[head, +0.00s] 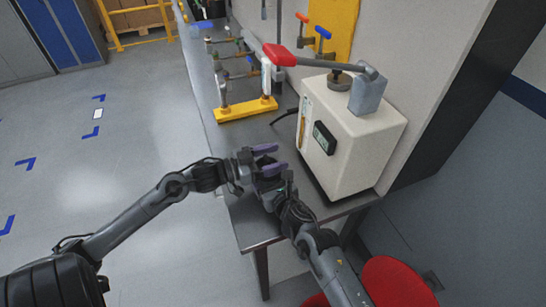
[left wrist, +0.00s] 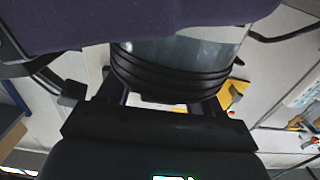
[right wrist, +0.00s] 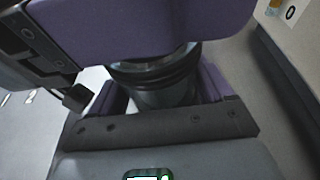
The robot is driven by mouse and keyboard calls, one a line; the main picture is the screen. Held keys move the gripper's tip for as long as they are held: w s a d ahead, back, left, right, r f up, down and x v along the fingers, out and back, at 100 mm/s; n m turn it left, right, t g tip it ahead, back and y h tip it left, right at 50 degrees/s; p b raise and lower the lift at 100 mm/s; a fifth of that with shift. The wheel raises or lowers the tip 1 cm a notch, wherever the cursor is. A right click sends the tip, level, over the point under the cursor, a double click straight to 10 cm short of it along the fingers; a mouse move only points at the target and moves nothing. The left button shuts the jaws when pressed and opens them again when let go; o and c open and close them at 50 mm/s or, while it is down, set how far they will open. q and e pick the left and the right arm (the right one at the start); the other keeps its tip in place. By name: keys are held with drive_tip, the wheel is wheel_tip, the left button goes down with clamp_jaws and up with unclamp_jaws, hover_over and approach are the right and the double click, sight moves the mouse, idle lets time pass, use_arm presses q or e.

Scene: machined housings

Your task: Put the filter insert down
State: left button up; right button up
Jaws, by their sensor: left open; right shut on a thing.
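The filter insert is a grey, glossy cylinder with black ribbed rings. It shows in the left wrist view (left wrist: 185,55) and in the right wrist view (right wrist: 163,88), partly covered by purple finger pads. My left gripper (head: 268,159) is open, its purple fingers close around or beside the insert; I cannot tell whether they touch it. My right gripper (head: 272,184) is shut on the insert, right up against the left gripper. In the head view both grippers are above the bench's near part and largely hide the insert.
A cream machine (head: 345,145) with a small display and a red-handled lever (head: 310,60) stands right of my grippers. A yellow-based pipe rig (head: 246,108) stands behind them on the grey bench (head: 258,228). A red stool (head: 395,280) is at the lower right.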

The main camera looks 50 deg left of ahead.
use_arm(q)
drive_tip(key=shift+r, duration=0.1)
drive_tip(key=shift+s+a, duration=0.2)
drive_tip(key=shift+s, duration=0.35)
drive_tip(key=v, duration=1.1)
use_arm(e)
drive_tip(key=o, duration=0.7)
